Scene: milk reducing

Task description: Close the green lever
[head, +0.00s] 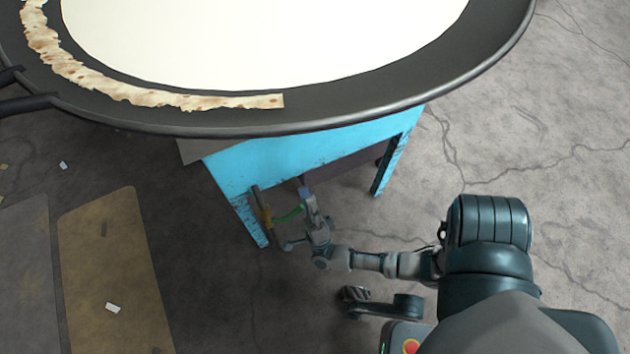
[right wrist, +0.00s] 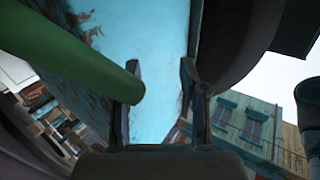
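The green lever (head: 289,215) sticks out from a brass-coloured valve (head: 263,208) by the front leg of the blue stand, under the big pan. In the right wrist view the lever (right wrist: 65,60) is a thick green bar from the upper left. Its rounded end overlaps the left finger; I cannot tell whether they touch. My right gripper (head: 302,215) is at the lever's free end in the head view. In the right wrist view its two fingers (right wrist: 161,75) are spread apart, with nothing clamped between them. My left gripper is not in view.
A wide black pan (head: 350,108) of white liquid overhangs the blue stand (head: 290,152) above my right gripper. A stand leg (head: 393,165) stands to the right. Flat boards (head: 110,270) lie on the floor at left. The cracked floor in front of the stand is mostly clear.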

